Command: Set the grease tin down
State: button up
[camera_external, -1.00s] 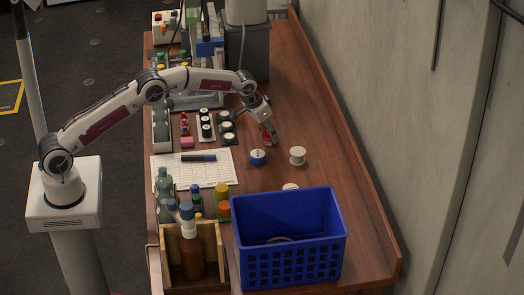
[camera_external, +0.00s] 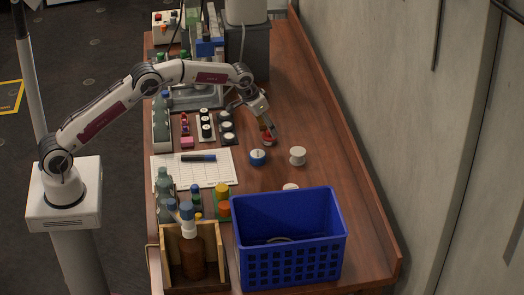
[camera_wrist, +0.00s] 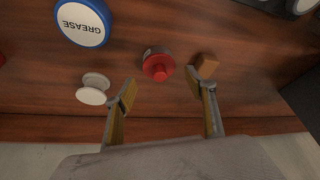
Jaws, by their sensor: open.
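The grease tin (camera_wrist: 82,22) is round with a blue rim and a white lid marked GREASE, upside down in the wrist view. In the external view the tin (camera_external: 257,158) rests upright on the wooden bench, to the right of the white sheet. My gripper (camera_wrist: 162,88) is open, with nothing held between its fingers. The tin is outside the fingers, at the upper left of the wrist view. In the external view my gripper (camera_external: 267,129) is just beyond the tin, above a small red object.
The red knobbed piece (camera_wrist: 158,68) and a brown block (camera_wrist: 206,66) are near my fingertips. A white spool (camera_external: 297,156) stands right of the tin. A blue crate (camera_external: 288,268), bottles and a wooden box (camera_external: 168,262) fill the near end. The bench's right side is mostly clear.

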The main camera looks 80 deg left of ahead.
jog(key=v, duration=0.8)
jog(key=shift+r, duration=0.3)
dwell(0.3)
jog(key=shift+s, duration=0.1)
jog(key=s+d+r+m, duration=0.1)
jog(key=s+d+r, duration=0.6)
jog(key=s+r, duration=0.3)
jog(key=s+d+r+m, duration=0.1)
jog(key=s+d+r, duration=0.6)
jog(key=s, duration=0.5)
jog(key=s+d+f, duration=0.2)
jog(key=s, duration=0.7)
jog(key=s+d+f+m+t+h, duration=0.1)
jog(key=s+d, duration=0.2)
jog(key=s, duration=0.6)
jog(key=s+d+f+m, duration=0.1)
jog(key=s+d+f, duration=0.1)
jog(key=s, duration=0.7)
jog(key=shift+s+d+f+h, duration=0.2)
jog(key=shift+f+h, duration=0.15)
jog(key=shift+h, duration=0.05)
